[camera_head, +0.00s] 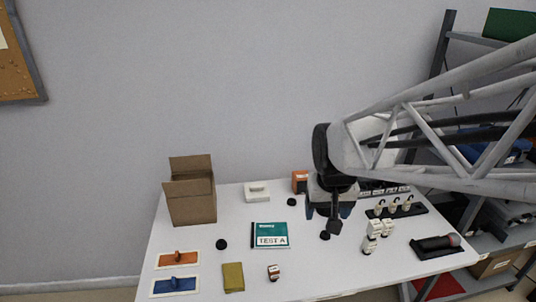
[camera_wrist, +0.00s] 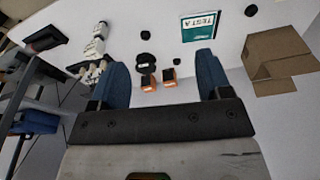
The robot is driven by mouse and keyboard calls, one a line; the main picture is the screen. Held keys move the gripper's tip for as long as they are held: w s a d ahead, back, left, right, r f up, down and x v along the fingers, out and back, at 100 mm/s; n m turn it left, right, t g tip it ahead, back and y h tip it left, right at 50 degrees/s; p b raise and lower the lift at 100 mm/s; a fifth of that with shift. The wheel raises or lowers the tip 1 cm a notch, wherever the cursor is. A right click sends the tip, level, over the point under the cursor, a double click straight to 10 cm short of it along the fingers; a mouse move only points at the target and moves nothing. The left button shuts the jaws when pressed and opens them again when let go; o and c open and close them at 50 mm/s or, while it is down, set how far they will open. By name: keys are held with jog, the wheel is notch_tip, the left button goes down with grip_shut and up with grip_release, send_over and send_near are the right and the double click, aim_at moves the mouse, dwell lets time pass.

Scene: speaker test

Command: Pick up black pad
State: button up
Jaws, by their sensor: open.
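Several small black round pieces lie on the white table, and I cannot tell which is the black pad. One black piece (camera_head: 221,244) is left of the teal notebook. Another (camera_head: 291,202) is behind the notebook, and a third (camera_head: 325,236) is just below my gripper in the picture. My gripper (camera_head: 329,212) is open and points down over the table, right of the notebook. In the wrist view its two blue fingers (camera_wrist: 160,80) are wide apart with nothing held between them. A black round piece (camera_wrist: 145,34) and a larger dark piece (camera_wrist: 145,62) show beyond them.
The teal "TEST A" notebook (camera_head: 271,235) lies mid-table. A cardboard box (camera_head: 190,195) stands back left. Orange boxes (camera_wrist: 168,75) are near my fingers.

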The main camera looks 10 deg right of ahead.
jog(key=w+d+f+m+g, duration=0.15)
jog(key=w+d+f, duration=0.35)
jog(key=w+f, duration=0.55)
jog(key=m, duration=0.2)
send_over(325, 234)
jog(key=shift+g, duration=0.25)
notch_tip(325, 234, down, 15)
jog(key=shift+r, duration=0.15)
jog(key=shift+f, duration=0.3)
jog(key=shift+f, duration=1.3)
jog(key=shift+w+d+f, duration=0.1)
jog(key=shift+f, duration=1.2)
jog(key=shift+w+d+f, duration=0.1)
jog(key=shift+f, duration=1.2)
jog(key=c, duration=1)
